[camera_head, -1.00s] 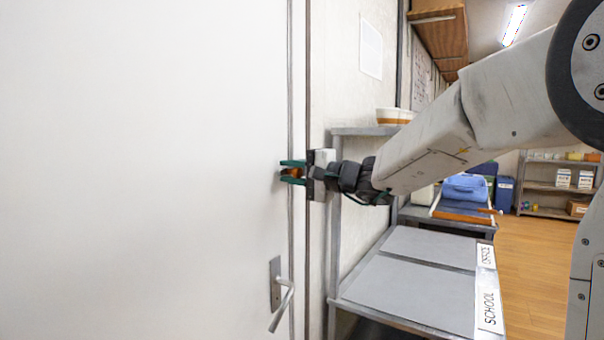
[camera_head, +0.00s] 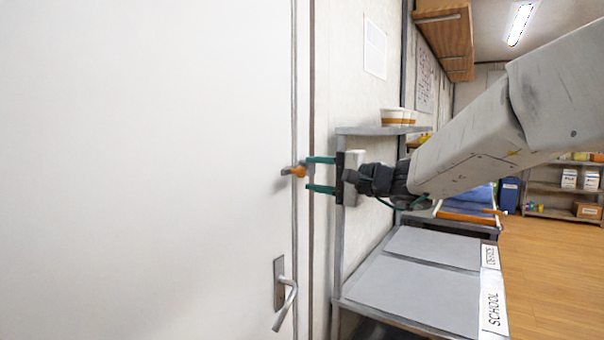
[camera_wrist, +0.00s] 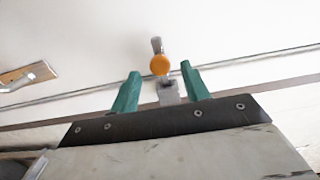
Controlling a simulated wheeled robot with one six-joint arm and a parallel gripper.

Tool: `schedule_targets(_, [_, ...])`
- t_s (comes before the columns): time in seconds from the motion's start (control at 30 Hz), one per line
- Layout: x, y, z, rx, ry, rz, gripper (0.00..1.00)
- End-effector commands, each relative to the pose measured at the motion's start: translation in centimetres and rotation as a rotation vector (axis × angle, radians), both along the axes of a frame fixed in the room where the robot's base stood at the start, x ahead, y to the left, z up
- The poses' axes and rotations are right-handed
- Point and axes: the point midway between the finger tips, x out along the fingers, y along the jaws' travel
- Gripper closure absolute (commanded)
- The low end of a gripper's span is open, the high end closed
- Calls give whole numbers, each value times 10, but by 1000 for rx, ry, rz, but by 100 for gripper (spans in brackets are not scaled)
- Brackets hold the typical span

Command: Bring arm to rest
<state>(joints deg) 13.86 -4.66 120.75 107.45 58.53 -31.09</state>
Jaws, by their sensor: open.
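My gripper (camera_head: 320,175) is open, its two green fingers pointing left toward the white door (camera_head: 140,170). An orange knob (camera_head: 299,171) on a short metal piece sits at the door's edge, just beyond the fingertips. In the wrist view the orange knob (camera_wrist: 159,65) lies ahead of the gap between the fingers (camera_wrist: 157,82), and nothing is held. My arm reaches in from the right, above the grey shelf.
A metal door handle (camera_head: 285,292) is below the knob. A grey shelf (camera_head: 415,285) with SCHOOL and OFFICE labels stands right of the door. White and orange bowls (camera_head: 392,117) sit on a higher shelf. Open wooden floor (camera_head: 545,260) lies at right.

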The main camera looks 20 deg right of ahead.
Motion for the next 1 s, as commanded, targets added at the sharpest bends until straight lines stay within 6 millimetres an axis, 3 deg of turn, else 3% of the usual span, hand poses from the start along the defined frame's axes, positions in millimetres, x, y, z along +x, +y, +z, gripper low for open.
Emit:
schedule_targets(0.2, [-13, -12, 0, 1, 1, 0, 54])
schedule_targets(0.73, [-16, -9, -4, 12, 33, 17, 54])
schedule_targets(0.87, [-39, 5, -43, -76, 151, 112, 54])
schedule_targets(1.0, [-102, 30, -93, -280, 313, 273, 54])
